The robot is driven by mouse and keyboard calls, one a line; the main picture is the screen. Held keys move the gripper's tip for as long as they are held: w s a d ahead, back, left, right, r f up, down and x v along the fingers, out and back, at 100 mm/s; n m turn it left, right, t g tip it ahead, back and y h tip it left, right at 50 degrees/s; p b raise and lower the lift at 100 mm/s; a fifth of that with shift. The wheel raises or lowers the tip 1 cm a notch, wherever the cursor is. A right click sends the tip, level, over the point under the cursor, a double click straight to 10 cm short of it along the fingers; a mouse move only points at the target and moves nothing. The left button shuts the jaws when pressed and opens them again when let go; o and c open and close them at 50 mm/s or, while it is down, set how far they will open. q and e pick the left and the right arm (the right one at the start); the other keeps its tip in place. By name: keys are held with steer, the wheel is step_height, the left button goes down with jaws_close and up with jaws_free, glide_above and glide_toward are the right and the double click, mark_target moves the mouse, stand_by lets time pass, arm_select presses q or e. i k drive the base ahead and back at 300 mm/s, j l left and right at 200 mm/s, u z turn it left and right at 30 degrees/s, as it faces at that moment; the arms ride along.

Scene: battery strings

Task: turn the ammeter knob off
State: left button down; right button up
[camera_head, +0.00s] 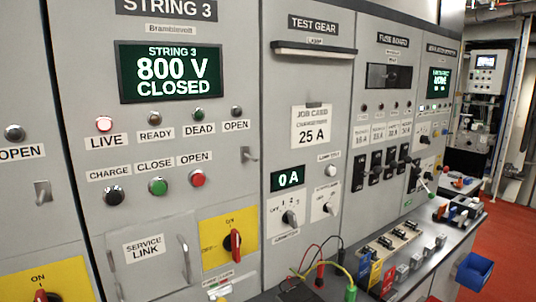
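The green-lit ammeter display (288,178) reads 0 A on the TEST GEAR panel. Just below it is a small dark rotary knob (290,217) on a white plate with markings around it, including OFF and numbers. I cannot tell for certain which mark the knob points to. A second dark knob (329,208) on a similar white plate is to its right, under a small white lamp. Neither of my grippers is in view.
Red, green and black test leads (323,272) stand on the bench (440,262) below the panel. Breakers and terminal parts line the bench. A yellow-plated red switch (233,242) is left of the knob. A job card (312,126) reads 25 A.

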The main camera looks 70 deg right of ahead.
mark_target(289, 217)
steer(key=z, duration=2.2)
